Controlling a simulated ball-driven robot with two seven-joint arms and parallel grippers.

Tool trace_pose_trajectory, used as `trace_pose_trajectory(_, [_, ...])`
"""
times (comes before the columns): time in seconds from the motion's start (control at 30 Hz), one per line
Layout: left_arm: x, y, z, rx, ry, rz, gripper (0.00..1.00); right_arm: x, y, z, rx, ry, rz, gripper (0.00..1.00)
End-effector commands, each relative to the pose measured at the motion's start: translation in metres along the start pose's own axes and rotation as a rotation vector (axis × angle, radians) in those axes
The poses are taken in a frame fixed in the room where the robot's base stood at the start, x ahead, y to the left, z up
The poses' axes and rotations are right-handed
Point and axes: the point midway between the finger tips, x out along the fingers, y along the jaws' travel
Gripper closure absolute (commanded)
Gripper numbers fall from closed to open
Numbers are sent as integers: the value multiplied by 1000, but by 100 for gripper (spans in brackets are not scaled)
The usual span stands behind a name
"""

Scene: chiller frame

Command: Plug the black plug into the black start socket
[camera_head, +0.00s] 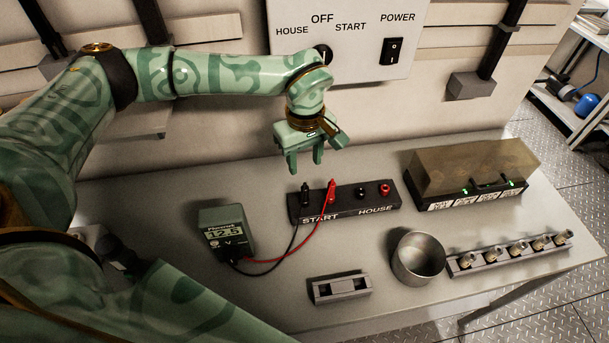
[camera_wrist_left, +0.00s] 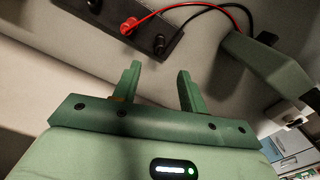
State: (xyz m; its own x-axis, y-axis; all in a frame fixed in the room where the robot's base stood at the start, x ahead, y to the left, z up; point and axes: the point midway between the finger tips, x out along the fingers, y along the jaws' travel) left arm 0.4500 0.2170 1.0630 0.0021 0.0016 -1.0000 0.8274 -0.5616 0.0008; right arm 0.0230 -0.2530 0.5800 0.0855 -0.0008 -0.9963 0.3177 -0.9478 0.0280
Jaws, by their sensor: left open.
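The black plug (camera_head: 305,193) stands upright at the left end of the black socket block (camera_head: 345,207), in the black socket by the START label; it also shows in the left wrist view (camera_wrist_left: 160,43). How deep it sits cannot be told. The red plug (camera_head: 331,191) stands beside it in the red start socket and shows in the left wrist view (camera_wrist_left: 128,26). My left gripper (camera_head: 306,162) is open and empty, above and behind the block, apart from the black plug. Its open fingers show in the left wrist view (camera_wrist_left: 159,70). My right gripper is not in view.
A green meter (camera_head: 225,230) is wired to both plugs. The house sockets (camera_head: 373,190) are empty. A metal cup (camera_head: 418,258), a grey holder (camera_head: 341,288), a rack of fittings (camera_head: 510,254) and a covered box (camera_head: 473,175) stand on the table. A switch panel (camera_head: 352,62) is behind.

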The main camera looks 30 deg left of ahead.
Motion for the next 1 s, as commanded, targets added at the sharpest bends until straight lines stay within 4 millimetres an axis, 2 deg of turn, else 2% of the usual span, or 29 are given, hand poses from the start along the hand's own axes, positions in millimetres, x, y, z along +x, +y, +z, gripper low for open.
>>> trace_pose_trajectory(0.03, [-14,0,0,0,2,3,57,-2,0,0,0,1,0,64])
trace_pose_trajectory(0.1, [-28,0,-1,-1,2,3,57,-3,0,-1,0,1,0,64])
trace_pose_trajectory(0.3, [-53,0,0,0,0,-1,57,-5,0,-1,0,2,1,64])
trace_pose_trajectory(1.0, [-57,0,0,0,-1,-1,57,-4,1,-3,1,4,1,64])
